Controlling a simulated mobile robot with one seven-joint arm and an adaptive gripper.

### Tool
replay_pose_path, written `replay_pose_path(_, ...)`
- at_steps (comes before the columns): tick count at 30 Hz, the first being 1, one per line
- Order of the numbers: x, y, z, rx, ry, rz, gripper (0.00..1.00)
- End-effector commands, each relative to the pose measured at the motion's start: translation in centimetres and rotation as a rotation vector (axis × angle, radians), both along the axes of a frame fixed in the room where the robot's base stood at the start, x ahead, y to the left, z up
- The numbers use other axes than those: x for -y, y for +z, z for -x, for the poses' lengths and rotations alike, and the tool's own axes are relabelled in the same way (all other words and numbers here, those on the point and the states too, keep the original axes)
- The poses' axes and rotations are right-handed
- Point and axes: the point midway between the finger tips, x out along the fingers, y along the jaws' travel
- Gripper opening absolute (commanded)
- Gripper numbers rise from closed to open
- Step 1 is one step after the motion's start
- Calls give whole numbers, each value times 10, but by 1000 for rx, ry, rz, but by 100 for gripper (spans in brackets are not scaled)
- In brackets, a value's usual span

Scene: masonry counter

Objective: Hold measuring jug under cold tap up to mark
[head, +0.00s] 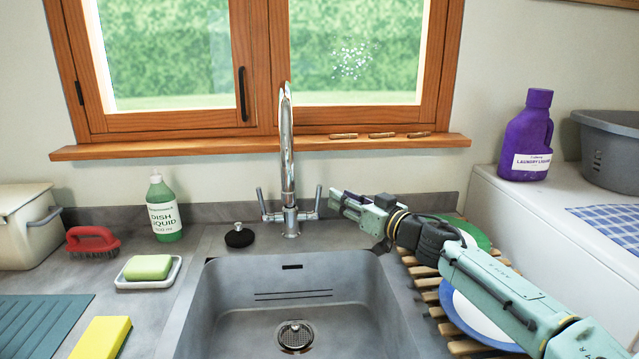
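The chrome mixer tap (288,160) stands behind the sink, with a left lever (262,201) and a right lever (318,198). I cannot tell which lever is cold. I see no water running. The grey sink basin (240,308) looks empty, with its drain (295,335) in view. I see no measuring jug. My gripper (338,200) is just right of the right lever, above the back right of the sink, pointing left. Its fingers are small and seen from the side, so I cannot tell whether they are open or shut.
A wooden slatted rack (430,297) holds a blue-rimmed plate (478,322) and a green item (466,232) behind my arm. Dish liquid (164,210), a red brush (92,240), a soap dish (130,284) and a black plug (239,236) sit left. Laundry liquid (527,137) stands right.

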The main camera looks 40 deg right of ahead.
Motion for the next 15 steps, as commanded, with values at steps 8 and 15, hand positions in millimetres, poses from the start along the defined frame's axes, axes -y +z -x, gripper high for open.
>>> replay_pose_path(8,-4,3,-55,-1,3,-2,31)
replay_pose_path(15,-5,1,-86,-1,1,0,31)
